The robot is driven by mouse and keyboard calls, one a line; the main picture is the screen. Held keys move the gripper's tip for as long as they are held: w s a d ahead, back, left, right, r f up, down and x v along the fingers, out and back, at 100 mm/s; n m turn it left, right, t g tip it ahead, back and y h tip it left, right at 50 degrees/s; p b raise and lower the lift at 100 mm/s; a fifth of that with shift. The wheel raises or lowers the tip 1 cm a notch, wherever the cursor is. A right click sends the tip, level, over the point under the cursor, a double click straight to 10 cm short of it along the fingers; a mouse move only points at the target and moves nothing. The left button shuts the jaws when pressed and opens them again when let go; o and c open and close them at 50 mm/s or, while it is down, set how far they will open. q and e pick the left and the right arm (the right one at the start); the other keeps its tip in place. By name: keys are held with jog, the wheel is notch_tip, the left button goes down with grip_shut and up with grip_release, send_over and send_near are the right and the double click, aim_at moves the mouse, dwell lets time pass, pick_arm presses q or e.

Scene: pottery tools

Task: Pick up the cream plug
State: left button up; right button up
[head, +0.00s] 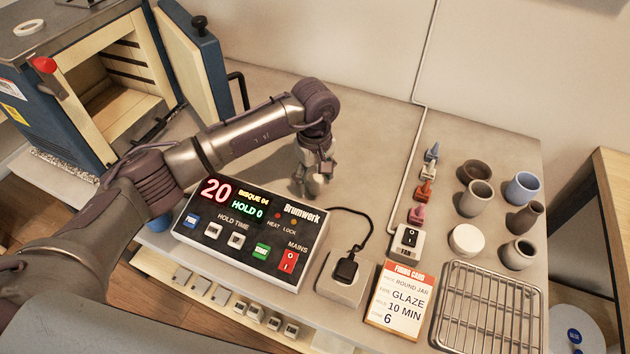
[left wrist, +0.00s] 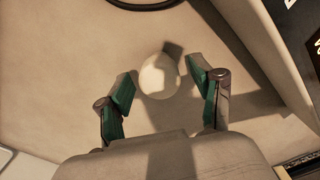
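The cream plug (left wrist: 159,76) shows in the left wrist view as a pale, rounded piece on the grey bench top. It lies between the green-padded fingertips of my left gripper (left wrist: 165,84), with a visible gap on each side. In the head view my left gripper (head: 314,182) points down at the bench behind the control box, fingers apart. There the plug is largely hidden by the gripper and I cannot make it out clearly. My right gripper is in neither view.
The control box (head: 250,236) stands just in front of the gripper. The open kiln (head: 115,95) is at the left. A socket with a black plug (head: 346,268), small coloured cones (head: 424,190), several pots (head: 480,197) and a wire rack (head: 487,308) are to the right.

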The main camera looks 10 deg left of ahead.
pick_arm(q)
jog(key=c, duration=1)
